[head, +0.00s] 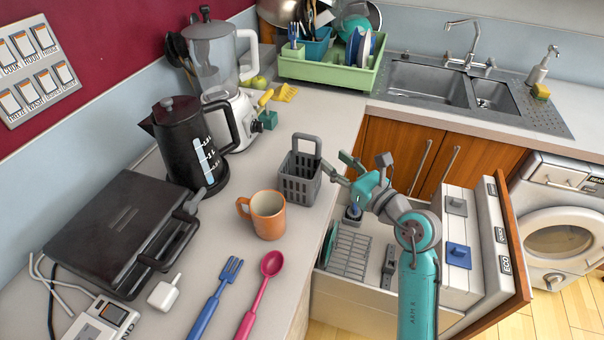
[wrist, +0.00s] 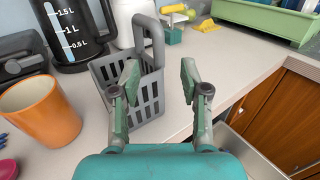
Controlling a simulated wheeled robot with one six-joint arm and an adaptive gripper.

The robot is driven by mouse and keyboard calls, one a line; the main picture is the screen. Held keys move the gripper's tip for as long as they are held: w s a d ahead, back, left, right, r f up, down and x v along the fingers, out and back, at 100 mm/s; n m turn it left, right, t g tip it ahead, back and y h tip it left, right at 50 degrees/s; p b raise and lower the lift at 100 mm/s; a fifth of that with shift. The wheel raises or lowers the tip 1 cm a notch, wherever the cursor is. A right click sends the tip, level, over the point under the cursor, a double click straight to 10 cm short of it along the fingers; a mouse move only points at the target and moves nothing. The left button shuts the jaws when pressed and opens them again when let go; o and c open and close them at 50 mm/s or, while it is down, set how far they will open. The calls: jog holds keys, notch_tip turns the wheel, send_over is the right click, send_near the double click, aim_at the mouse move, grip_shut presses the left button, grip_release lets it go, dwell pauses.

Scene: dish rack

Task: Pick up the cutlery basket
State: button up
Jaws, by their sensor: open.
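The cutlery basket (head: 300,180) is grey, slotted and has a tall looped handle. It stands upright and looks empty on the counter near its front edge, behind the orange mug. It also shows in the wrist view (wrist: 147,98), just ahead of my fingers. My gripper (head: 350,170) is open and empty, to the right of the basket at about its height. In the wrist view my gripper (wrist: 160,80) has its two fingers apart, the left one overlapping the basket's front. I cannot tell whether that finger touches it.
An orange mug (head: 267,214) stands in front of the basket, and a black kettle (head: 190,145) to its left. A green dish rack (head: 325,70) is behind. An open dishwasher drawer (head: 350,250) lies below the counter edge. A blue fork (head: 217,295) and red spoon (head: 262,290) lie nearer.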

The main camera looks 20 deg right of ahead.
aim_at(318, 156)
jog(key=shift+x, duration=3.45)
jog(key=shift+s+f, duration=0.1)
grip_shut()
